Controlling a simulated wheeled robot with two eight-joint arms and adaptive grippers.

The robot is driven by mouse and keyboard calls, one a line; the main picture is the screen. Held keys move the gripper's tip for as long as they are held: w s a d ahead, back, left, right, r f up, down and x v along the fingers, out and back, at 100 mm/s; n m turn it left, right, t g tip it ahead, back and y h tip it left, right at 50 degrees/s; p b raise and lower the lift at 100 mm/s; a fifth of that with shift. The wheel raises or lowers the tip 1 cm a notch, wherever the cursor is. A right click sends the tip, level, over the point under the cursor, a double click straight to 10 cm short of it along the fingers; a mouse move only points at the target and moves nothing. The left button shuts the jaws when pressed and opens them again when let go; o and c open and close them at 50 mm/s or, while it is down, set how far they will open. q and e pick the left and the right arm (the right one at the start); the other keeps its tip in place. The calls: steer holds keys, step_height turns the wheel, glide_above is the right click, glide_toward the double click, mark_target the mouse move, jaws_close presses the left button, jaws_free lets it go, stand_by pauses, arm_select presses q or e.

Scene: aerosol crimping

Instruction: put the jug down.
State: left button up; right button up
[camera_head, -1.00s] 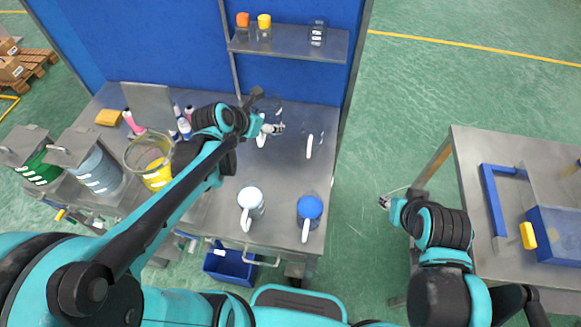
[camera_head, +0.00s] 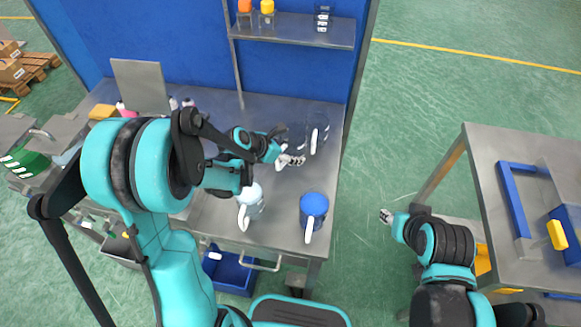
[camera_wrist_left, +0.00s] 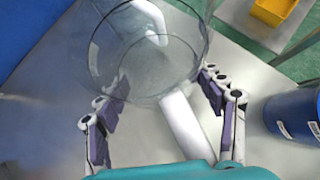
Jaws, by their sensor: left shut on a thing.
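A clear jug (camera_wrist_left: 140,75) with a white handle (camera_wrist_left: 183,125) sits between the fingers of my left gripper (camera_wrist_left: 165,125) in the left wrist view. That gripper is shut on the jug at its handle side. In the head view my left gripper (camera_head: 292,160) is low over the right part of the steel table (camera_head: 225,218), and its jug is hard to make out there. I cannot tell whether the jug's base touches the table. My right gripper (camera_head: 386,216) is away from the table over the floor; its fingers are too small to read.
A white jug (camera_head: 250,200) and a blue-topped jug (camera_head: 313,206) stand nearer the front edge. A shelf (camera_head: 290,29) hangs above the back. My left arm hides the table's left part.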

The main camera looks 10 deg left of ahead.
arm_select(q)
step_height(320, 180, down, 6)
steer(key=shift+f+b, duration=0.1)
steer(key=shift+b, duration=0.95)
steer(key=shift+f, duration=0.1)
steer(key=o, duration=1.7)
